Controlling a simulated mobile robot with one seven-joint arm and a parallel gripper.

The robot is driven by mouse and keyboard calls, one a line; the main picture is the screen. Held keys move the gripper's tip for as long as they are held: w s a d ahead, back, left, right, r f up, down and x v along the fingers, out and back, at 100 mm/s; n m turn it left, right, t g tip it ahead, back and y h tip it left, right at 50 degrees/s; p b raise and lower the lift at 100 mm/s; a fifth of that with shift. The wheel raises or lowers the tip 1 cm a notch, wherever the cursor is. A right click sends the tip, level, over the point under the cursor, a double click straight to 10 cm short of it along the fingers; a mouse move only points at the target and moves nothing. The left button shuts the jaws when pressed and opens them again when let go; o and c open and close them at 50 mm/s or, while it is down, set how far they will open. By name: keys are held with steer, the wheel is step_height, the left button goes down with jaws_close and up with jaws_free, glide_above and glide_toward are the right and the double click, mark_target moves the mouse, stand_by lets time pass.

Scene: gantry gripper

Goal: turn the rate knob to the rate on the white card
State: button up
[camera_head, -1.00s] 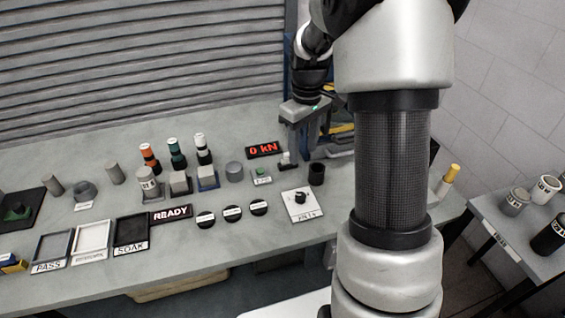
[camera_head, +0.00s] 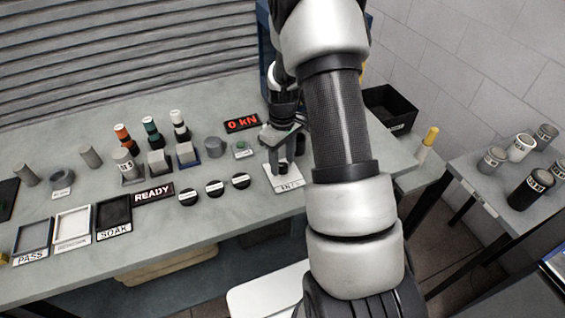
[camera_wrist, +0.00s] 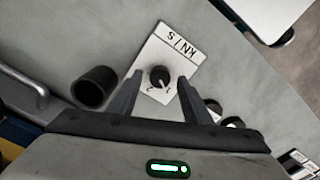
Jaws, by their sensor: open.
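The rate knob (camera_wrist: 159,77) is black and round, on a white plate (camera_wrist: 181,45) marked KN/S, with the numerals 1 and 2 beside it in the wrist view. My gripper (camera_wrist: 160,80) is open, with one finger on each side of the knob. A gap shows on both sides, and I cannot tell how far above the plate the fingertips are. In the head view my gripper (camera_head: 281,163) covers the knob, and part of the plate (camera_head: 287,186) shows below it. I cannot make out a white card with a rate on it.
A dark cup (camera_wrist: 94,88) stands close beside the left finger in the wrist view. Black round buttons (camera_head: 240,181) lie left of the plate in the head view. A red 0 kN display (camera_head: 242,123) and a READY sign (camera_head: 154,194) are on the bench.

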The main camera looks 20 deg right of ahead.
steer(key=shift+f, duration=0.45)
steer(key=shift+c, duration=0.3)
steer(key=c, duration=1)
steer(key=shift+m, duration=0.3)
steer(key=m+b, duration=0.1)
steer(key=m, duration=1)
steer(key=shift+d, duration=0.1)
